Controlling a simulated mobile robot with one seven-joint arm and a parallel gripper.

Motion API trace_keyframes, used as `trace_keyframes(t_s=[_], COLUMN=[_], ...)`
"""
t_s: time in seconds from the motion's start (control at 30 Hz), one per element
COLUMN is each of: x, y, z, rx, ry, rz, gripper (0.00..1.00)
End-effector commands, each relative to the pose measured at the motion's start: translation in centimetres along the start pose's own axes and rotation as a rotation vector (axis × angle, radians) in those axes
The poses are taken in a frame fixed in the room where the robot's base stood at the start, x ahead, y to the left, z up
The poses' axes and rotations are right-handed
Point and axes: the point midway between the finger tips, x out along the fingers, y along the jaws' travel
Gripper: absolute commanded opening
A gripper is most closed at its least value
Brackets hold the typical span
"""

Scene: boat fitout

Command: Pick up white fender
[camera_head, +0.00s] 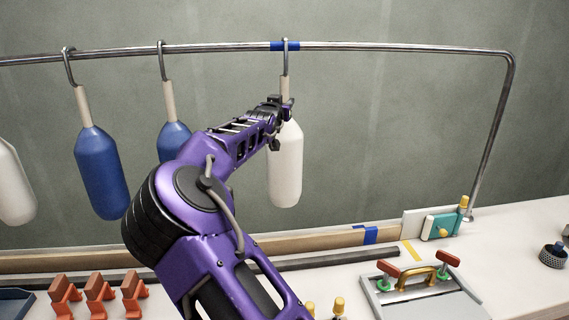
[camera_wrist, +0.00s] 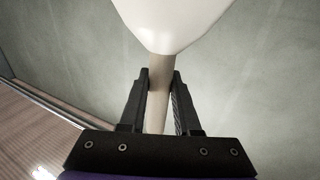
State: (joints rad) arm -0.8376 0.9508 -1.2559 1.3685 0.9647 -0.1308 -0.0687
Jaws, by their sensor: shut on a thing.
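The white fender (camera_head: 286,170) hangs upright by a metal hook from the rail, at a blue tape mark. My gripper (camera_head: 285,103) is at the fender's neck, below the hook. In the wrist view my gripper (camera_wrist: 161,85) has one finger on each side of the beige neck (camera_wrist: 158,105) and is shut on it. The white body of the fender (camera_wrist: 172,18) fills the top of that view. Part of the neck is hidden behind my gripper in the head view.
Two blue fenders (camera_head: 101,170) hang to the left on the metal rail (camera_head: 400,47), with another white fender (camera_head: 12,180) at the left edge. Below are orange brackets (camera_head: 98,293), a hatch with a brass handle (camera_head: 420,277) and a teal box (camera_head: 440,225) on the bench.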

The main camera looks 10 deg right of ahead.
Motion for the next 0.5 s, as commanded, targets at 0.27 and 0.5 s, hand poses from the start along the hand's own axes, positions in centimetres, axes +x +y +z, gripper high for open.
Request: trace_keyframes(t_s=[0.27, 0.5], x=[0.0, 0.0], y=[0.0, 0.0], z=[-0.4, -1.9], rx=[0.001, 0.0], ry=[0.005, 0.006], rz=[0.0, 0.0], gripper=[0.0, 0.0])
